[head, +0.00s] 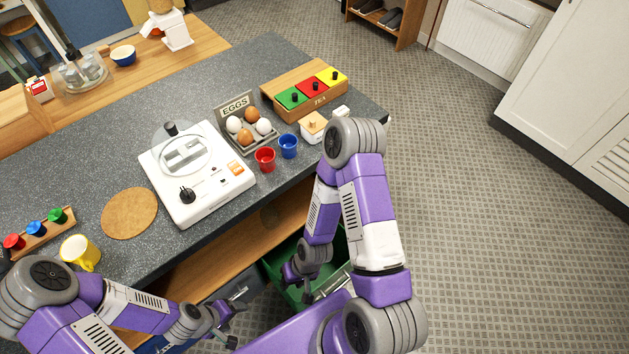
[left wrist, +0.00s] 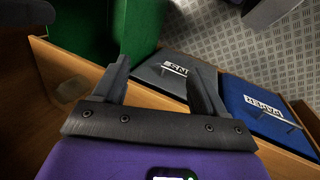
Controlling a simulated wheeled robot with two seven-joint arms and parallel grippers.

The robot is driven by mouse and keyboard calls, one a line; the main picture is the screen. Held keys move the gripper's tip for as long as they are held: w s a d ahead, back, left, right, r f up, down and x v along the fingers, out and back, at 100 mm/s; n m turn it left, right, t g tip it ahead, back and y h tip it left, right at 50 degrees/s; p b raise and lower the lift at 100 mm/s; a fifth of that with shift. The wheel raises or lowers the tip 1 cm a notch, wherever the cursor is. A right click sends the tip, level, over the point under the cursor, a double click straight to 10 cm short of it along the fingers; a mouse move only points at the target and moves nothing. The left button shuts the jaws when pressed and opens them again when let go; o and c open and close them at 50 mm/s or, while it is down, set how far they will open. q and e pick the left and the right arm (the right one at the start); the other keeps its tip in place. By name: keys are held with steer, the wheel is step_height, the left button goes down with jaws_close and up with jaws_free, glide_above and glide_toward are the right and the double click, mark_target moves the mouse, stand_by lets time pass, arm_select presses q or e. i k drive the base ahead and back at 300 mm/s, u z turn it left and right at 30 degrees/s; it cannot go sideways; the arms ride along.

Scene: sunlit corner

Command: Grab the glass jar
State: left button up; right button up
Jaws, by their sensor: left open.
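Small clear glass vessels (head: 82,71) stand on a round tray on the wooden counter at the far left in the head view; I cannot tell for sure which is the glass jar. My left gripper (head: 234,325) is low in front of the counter, far from them. It also shows in the left wrist view (left wrist: 162,72), jaws apart with nothing between them. My right gripper (head: 298,285) is low by the green bin (head: 334,246); its jaws are too small and partly hidden to read.
Grey (left wrist: 160,75) and blue bins (left wrist: 262,105) sit below. Floor at right is clear.

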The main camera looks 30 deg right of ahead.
mark_target(269, 214)
steer(key=u, duration=0.05)
steer(key=k, duration=1.05)
steer(key=z, duration=0.75)
